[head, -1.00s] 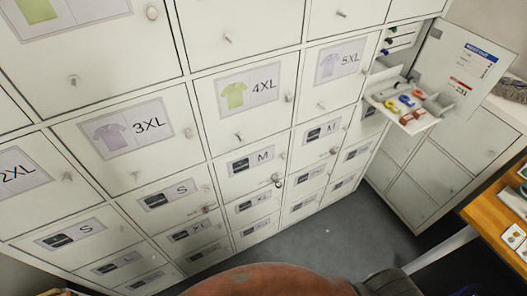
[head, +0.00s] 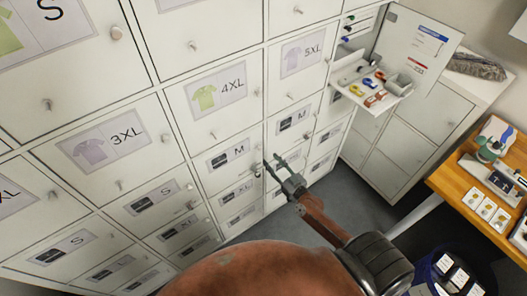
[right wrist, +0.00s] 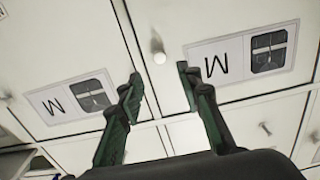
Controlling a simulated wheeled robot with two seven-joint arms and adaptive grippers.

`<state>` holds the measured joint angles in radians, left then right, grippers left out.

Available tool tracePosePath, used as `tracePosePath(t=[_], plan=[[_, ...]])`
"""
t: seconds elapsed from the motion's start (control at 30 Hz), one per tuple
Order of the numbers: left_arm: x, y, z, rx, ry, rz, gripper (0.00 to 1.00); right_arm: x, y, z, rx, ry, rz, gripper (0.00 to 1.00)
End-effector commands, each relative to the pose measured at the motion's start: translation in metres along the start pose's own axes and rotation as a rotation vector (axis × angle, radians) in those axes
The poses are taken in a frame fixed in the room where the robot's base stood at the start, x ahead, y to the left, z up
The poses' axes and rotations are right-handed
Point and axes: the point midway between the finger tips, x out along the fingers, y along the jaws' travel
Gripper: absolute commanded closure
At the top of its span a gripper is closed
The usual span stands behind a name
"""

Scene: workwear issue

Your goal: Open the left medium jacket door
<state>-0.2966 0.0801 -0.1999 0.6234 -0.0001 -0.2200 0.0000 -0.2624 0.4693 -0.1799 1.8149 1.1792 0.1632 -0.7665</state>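The left medium jacket door (head: 218,172) is shut in the locker wall, with a dark jacket picture and an "M" on its label. It also shows in the right wrist view (right wrist: 270,85), upside down, on the right side. Its round knob (right wrist: 159,57) stands out near the seam with the other M door (right wrist: 60,65). That right M door (head: 285,139) is shut too. My right gripper (head: 274,162) is open and empty in front of the locker face. In the right wrist view its fingertips (right wrist: 159,76) lie either side of the knob; contact cannot be told. My left gripper is not in view.
An open door (head: 405,40) and a pulled-out tray (head: 375,90) with coloured items stick out at the upper right. A wooden table (head: 480,185) stands at the right. A dark bin (head: 430,275) is at the lower right. Grey floor lies between.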

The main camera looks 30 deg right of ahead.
Motion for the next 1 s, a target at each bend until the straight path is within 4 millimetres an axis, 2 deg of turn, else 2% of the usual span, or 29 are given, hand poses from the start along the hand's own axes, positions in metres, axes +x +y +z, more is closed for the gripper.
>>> tracePosePath(t=[0.2,0.4,0.57,0.8,1.0], plan=[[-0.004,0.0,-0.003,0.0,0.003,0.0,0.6,0.036,-0.001,-0.001,0.001,0.001,-0.001,0.67],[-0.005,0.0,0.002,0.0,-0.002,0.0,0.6,0.061,0.0,0.001,0.001,-0.001,-0.001,0.67],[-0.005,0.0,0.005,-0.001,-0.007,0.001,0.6,0.069,0.0,0.001,0.001,-0.002,0.0,0.67],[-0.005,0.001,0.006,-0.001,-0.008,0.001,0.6,0.069,0.0,0.002,0.001,-0.002,0.0,0.67],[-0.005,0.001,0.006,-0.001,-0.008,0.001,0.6,0.069,0.0,0.002,0.001,-0.002,0.0,0.8]])
